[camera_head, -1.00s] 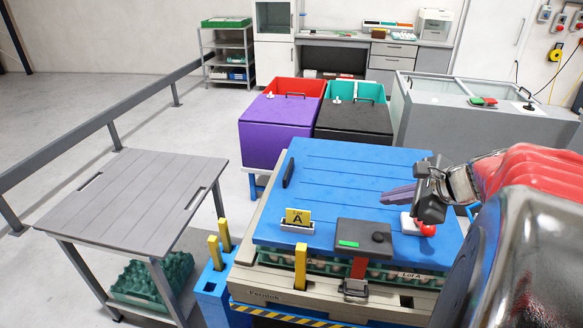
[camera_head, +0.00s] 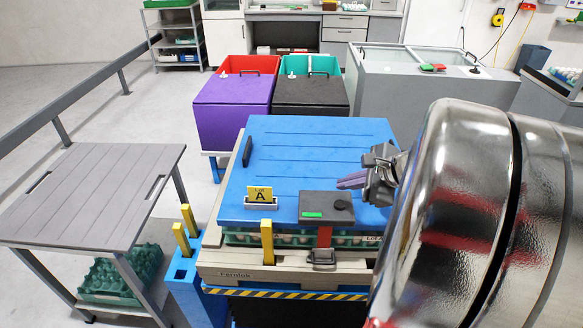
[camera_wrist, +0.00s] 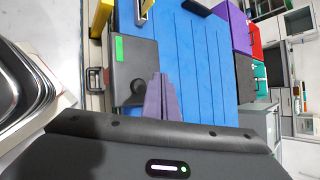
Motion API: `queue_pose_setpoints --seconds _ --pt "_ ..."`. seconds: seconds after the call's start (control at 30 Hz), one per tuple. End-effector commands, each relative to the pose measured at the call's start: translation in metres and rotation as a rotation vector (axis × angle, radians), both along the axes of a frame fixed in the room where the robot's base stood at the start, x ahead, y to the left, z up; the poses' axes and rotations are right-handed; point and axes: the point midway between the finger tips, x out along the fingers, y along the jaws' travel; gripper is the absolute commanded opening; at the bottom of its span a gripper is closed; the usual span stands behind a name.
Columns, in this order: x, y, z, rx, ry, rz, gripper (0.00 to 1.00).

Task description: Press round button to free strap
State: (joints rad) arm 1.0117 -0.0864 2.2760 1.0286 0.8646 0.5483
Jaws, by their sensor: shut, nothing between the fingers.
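A dark grey latch box (camera_head: 318,210) with a green light (camera_head: 312,214) sits on the front edge of the blue lid (camera_head: 300,155). Its round dark button (camera_head: 342,205) is on the right part of the box top; it also shows in the wrist view (camera_wrist: 138,86). A red strap (camera_head: 324,237) runs down from the box to a metal buckle (camera_head: 322,258). My gripper (camera_head: 342,182) is shut and empty, its purple fingers just behind the box in the head view. In the wrist view the fingers (camera_wrist: 160,98) appear beside the button, seemingly apart from it.
A yellow Lot A sign (camera_head: 259,194) stands on the lid left of the box. Yellow posts (camera_head: 181,239) rise at the left. A grey slatted table (camera_head: 95,195) stands further left. Purple (camera_head: 233,100) and black-lidded (camera_head: 312,95) bins stand behind.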

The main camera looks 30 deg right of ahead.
Motion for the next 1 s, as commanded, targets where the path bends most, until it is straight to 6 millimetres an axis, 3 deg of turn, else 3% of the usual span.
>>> queue_pose_setpoints --seconds 0.37,1.0 --pt "-0.001 0.000 -0.031 0.001 0.002 -0.001 0.00" --pt "-0.001 -0.001 -0.033 -0.001 0.001 -0.002 0.00"
